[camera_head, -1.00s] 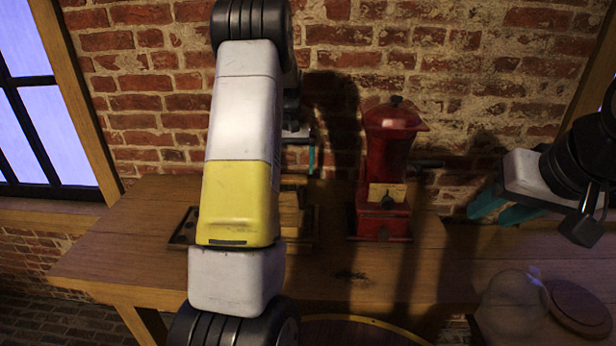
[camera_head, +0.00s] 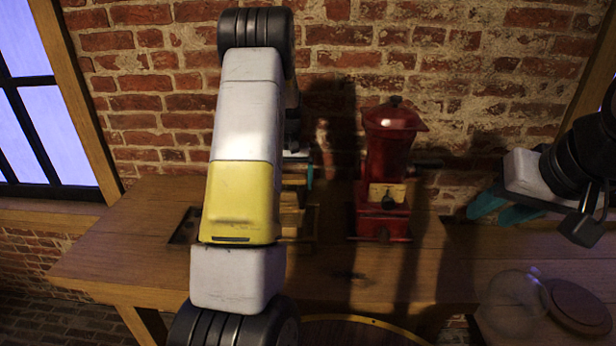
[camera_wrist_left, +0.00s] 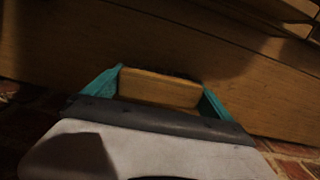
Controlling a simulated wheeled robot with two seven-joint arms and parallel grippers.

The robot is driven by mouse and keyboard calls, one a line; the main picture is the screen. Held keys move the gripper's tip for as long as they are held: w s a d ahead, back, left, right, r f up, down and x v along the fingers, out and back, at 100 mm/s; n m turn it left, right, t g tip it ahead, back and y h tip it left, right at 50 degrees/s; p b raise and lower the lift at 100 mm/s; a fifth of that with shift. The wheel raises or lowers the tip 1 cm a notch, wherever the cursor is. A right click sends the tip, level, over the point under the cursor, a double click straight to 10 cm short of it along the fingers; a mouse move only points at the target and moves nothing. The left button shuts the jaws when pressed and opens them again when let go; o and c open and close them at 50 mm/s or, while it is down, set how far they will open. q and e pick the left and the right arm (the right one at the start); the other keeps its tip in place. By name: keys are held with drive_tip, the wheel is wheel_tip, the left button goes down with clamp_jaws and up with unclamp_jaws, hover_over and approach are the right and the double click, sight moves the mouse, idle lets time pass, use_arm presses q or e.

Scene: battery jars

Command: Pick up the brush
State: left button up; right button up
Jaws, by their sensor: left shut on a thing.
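A pale wooden block (camera_wrist_left: 160,88), apparently the brush, sits between the teal fingers of my left gripper (camera_wrist_left: 160,92) in the left wrist view. A dark strip runs along its far edge. The fingers press on its two ends. In the head view my left gripper (camera_head: 297,178) is mostly hidden behind my own left arm, above the back of the wooden table. My right gripper (camera_head: 503,207) is at the right in the head view. Its teal fingers look apart, with nothing seen between them.
Pale wooden pieces (camera_head: 292,222) lie partly behind my arm. A glass jar (camera_head: 512,305) and round wooden lid (camera_head: 578,305) are at lower right. The table's (camera_head: 110,255) left side is clear.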

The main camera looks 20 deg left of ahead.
sight(290, 176)
use_arm(q)
drive_tip(key=shift+r, duration=0.1)
wheel_tip(290, 176, up, 10)
drive_tip(key=shift+f, duration=0.1)
idle(0.3)
drive_tip(key=o, duration=0.6)
drive_tip(key=c, duration=0.4)
